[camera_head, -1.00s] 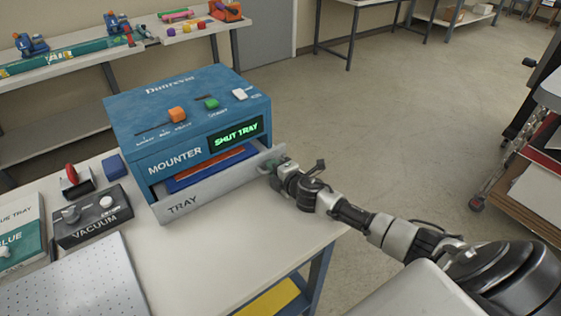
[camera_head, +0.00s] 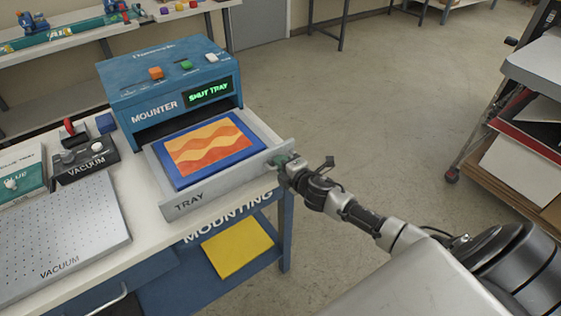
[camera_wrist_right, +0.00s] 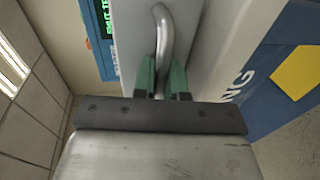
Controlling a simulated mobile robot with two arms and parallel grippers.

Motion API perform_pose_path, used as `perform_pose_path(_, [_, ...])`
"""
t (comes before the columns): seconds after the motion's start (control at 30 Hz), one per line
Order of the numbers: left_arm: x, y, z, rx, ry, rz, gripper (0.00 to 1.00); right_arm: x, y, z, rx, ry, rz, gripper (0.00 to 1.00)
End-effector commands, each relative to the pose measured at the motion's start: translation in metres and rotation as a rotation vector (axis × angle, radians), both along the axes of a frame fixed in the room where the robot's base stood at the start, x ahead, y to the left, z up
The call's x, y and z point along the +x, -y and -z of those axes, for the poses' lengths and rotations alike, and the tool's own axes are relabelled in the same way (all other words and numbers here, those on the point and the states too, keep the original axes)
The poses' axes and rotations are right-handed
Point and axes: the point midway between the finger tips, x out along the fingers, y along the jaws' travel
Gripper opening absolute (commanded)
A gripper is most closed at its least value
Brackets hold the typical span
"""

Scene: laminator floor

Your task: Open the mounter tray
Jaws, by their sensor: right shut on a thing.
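The blue mounter (camera_head: 165,85) stands on the white table, its green display reading "SHUT TRAY". Its grey tray (camera_head: 185,204) is pulled well out of the front. A blue panel with an orange and yellow wavy picture (camera_head: 208,148) lies in the tray. My right gripper (camera_head: 283,164) is at the right end of the tray front. In the right wrist view, its green fingers (camera_wrist_right: 162,80) are shut on the curved metal tray handle (camera_wrist_right: 164,35). The left gripper is not in view.
Left of the mounter are a black vacuum box (camera_head: 86,160), a perforated vacuum plate (camera_head: 60,240) and a teal glue tray (camera_head: 22,175). A yellow sheet (camera_head: 238,248) lies on the shelf below the tray. A cart with boards (camera_head: 520,165) stands at the right. The floor between is clear.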

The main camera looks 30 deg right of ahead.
Motion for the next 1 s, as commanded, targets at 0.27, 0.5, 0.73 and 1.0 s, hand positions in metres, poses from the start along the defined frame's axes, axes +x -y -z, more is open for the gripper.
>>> perform_pose_path(0.27, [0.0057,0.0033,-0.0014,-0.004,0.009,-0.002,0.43,-0.0055,0.0002,0.0002,0.000,0.000,0.000,0.00])
perform_pose_path(0.5, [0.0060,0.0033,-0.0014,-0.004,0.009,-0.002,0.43,-0.0055,0.0002,0.0000,0.000,0.000,-0.001,0.00])
perform_pose_path(0.73, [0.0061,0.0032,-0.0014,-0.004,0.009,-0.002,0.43,-0.0054,0.0002,0.0001,0.000,0.000,-0.001,0.22])
perform_pose_path(1.0, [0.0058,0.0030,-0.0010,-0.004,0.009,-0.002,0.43,-0.0081,0.0005,-0.0002,0.000,0.000,-0.001,0.22])
